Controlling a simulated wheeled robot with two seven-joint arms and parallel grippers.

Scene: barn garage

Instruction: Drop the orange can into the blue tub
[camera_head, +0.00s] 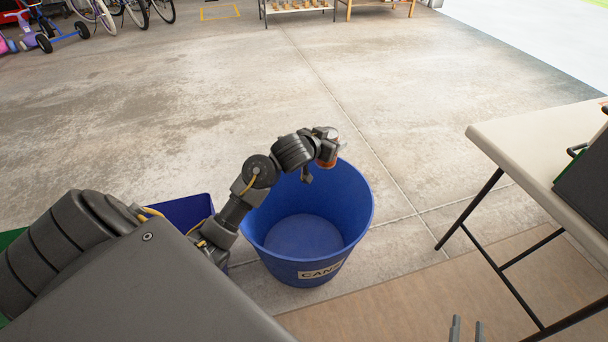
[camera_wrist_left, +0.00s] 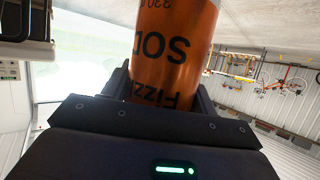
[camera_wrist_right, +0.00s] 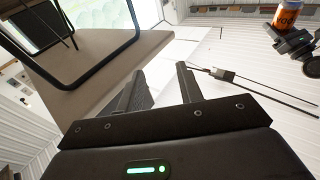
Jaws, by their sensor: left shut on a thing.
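The blue tub (camera_head: 305,262) stands on the floor, its opening upward and its inside looking empty; a label on its front reads partly "CAN". My left gripper (camera_head: 328,150) is shut on the orange can (camera_head: 327,163) and appears over the far rim of the tub in the head view. The can fills the jaws in the left wrist view (camera_wrist_left: 170,60), its lettering upside down. It also shows at the top right of the right wrist view (camera_wrist_right: 289,18). My right gripper (camera_head: 467,330) is at the bottom edge of the head view, open and empty.
Another blue container (camera_head: 188,211) stands left of the tub, partly hidden by my left arm. A pale table (camera_head: 535,140) with a dark case (camera_head: 585,185) is at the right. Bikes (camera_head: 100,12) stand far back left. The floor beyond the tub is clear.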

